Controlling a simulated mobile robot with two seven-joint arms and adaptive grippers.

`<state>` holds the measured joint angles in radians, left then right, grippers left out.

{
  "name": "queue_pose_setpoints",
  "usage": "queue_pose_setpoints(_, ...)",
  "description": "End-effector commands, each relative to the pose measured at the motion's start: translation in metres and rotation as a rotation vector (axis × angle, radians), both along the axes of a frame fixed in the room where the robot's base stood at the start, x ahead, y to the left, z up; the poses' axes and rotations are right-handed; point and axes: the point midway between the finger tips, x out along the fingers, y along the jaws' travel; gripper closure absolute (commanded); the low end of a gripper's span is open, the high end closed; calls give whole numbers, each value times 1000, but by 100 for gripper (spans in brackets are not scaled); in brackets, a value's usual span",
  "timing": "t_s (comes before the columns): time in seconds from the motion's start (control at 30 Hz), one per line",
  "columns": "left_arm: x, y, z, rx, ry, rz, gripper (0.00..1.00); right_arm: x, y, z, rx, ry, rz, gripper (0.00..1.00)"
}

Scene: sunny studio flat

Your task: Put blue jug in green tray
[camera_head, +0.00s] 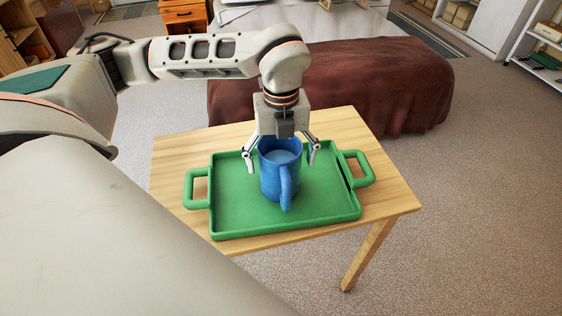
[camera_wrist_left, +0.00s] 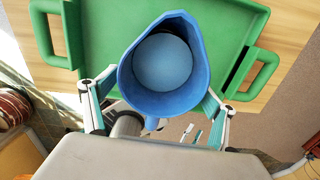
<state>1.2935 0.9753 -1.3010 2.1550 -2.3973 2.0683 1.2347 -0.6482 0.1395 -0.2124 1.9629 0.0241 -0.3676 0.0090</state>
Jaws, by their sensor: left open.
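The blue jug (camera_head: 280,177) stands upright in the green tray (camera_head: 235,208), near the tray's middle, with its handle toward the front. My left gripper (camera_head: 281,160) comes down from above at the jug's rim. Its two fingers are spread wide, one on either side of the jug, and do not appear to grip it. In the left wrist view the jug's round opening (camera_wrist_left: 163,62) shows between the two open fingers, with the green tray (camera_wrist_left: 100,35) behind it. My right gripper is not in either view.
The tray lies on a light wooden table (camera_head: 385,190), with bare wood at its edges. A dark red-brown covered couch or bed (camera_head: 370,85) stands behind. An orange drawer unit (camera_head: 183,15) stands at the back left. Carpeted floor (camera_head: 480,200) is clear on the right.

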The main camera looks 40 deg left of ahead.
Motion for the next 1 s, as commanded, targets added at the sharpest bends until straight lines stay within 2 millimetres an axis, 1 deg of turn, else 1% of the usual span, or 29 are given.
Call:
queue_pose_setpoints(0.3,1,0,64,0,-6,-1,14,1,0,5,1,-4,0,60)
queue_pose_setpoints(0.4,1,0,83,0,-6,0,14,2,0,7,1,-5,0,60)
queue_pose_setpoints(0.5,1,0,97,-1,-4,-1,14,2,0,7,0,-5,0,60)
queue_pose_setpoints(0.6,1,0,107,0,-3,-1,14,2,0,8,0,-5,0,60)
queue_pose_setpoints(0.7,0,0,112,0,0,-1,14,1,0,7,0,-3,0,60)
queue_pose_setpoints(1.0,0,0,113,0,0,-1,14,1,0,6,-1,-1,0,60)
